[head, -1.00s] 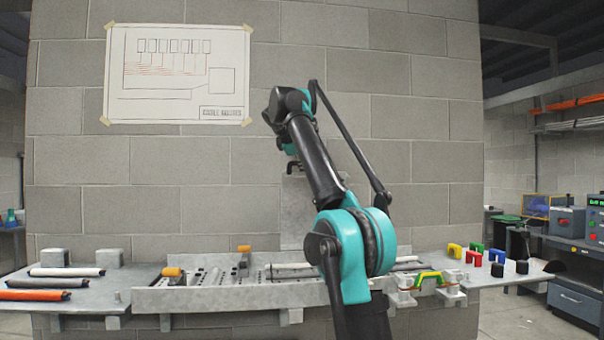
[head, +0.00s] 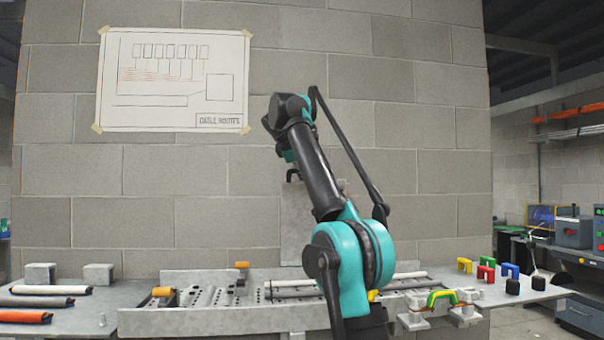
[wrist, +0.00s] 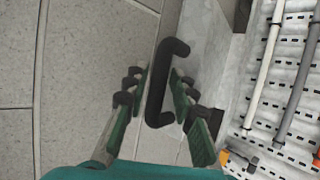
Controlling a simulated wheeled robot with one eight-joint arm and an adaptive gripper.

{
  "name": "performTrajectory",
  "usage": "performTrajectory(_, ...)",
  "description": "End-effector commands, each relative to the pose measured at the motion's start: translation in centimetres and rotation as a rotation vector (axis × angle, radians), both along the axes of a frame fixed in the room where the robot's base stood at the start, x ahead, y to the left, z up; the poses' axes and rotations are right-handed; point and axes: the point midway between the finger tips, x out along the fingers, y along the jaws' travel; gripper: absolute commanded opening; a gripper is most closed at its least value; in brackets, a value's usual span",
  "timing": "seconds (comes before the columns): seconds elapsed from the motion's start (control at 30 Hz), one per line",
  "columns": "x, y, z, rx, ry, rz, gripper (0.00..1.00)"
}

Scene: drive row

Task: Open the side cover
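The side cover looks like a plain grey upright panel (head: 294,228) against the block wall, partly hidden behind my arm in the head view. A black bar handle (wrist: 165,85) with bent ends shows in the wrist view beside the pale panel face (wrist: 205,45). My gripper (wrist: 157,93) is open, with green-and-black fingers on either side of the handle. I cannot tell whether the fingers touch it or how deep it sits between them. In the head view, my gripper (head: 292,172) is small and mostly hidden by my wrist.
A grey tray with slotted ducts (head: 225,319) stands below the panel. Orange-ended pieces (head: 162,292) stick up from it. Cable lengths (head: 40,302) lie at left; coloured clips (head: 487,268) stand at right. A cable poster (head: 174,80) hangs on the wall.

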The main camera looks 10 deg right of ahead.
Motion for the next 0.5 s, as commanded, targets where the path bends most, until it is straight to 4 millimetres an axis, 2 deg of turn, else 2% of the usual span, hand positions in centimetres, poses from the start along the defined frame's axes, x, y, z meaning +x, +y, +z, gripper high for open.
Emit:
performTrajectory(0.37,-0.1,0.1,0.0,0.002,0.001,-0.002,0.36)
performTrajectory(0.5,-1.0,0.6,0.7,0.001,0.001,0.001,0.36)
